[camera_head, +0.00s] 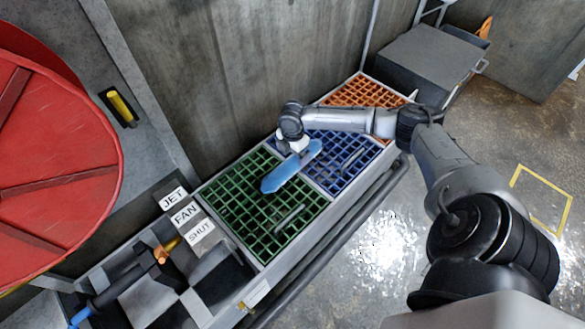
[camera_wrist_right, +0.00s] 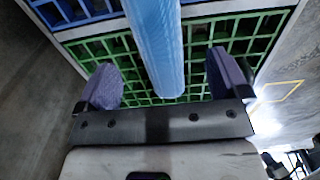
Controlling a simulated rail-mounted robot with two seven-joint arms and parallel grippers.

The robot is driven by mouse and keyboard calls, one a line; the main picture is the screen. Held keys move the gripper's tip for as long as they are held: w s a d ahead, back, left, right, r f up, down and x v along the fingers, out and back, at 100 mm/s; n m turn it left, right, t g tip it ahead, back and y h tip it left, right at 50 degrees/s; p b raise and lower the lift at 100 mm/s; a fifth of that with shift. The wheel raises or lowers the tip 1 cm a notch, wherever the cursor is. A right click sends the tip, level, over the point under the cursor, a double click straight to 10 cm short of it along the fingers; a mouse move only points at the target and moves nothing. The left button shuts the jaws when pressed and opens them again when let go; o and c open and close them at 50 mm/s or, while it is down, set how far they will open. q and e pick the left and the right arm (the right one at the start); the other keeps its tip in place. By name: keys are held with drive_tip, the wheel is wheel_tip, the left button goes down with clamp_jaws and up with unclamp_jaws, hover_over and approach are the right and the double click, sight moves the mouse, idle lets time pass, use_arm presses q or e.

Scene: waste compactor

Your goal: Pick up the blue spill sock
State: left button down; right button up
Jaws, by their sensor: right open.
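The blue spill sock (camera_head: 284,175) is a long, light blue roll lying across the green grate (camera_head: 232,192) and the blue grate (camera_head: 346,169). My right gripper (camera_head: 297,147) is above the sock's far end, near where the two grates meet. In the right wrist view the sock (camera_wrist_right: 155,40) runs between the two spread fingers of the gripper (camera_wrist_right: 165,74), with a gap on each side. The fingers are open and hold nothing. Whether the fingertips reach down beside the sock I cannot tell. My left gripper is not in view.
An orange grate (camera_head: 366,92) lies at the far end of the row. A grey wall (camera_head: 235,75) stands behind the grates. A dark rail (camera_head: 340,228) runs along their front. A red round cover (camera_head: 55,165) is at left, near the JET, FAN and SHUT labels (camera_head: 186,214).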

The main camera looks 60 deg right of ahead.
sight(293, 161)
wheel_tip(293, 161, down, 3)
drive_tip(key=shift+r+b, duration=0.15)
drive_tip(key=shift+b, duration=0.25)
wheel_tip(293, 161, down, 5)
drive_tip(key=b, duration=0.4)
drive_tip(key=shift+w+d, duration=0.1)
drive_tip(key=c, duration=1.1)
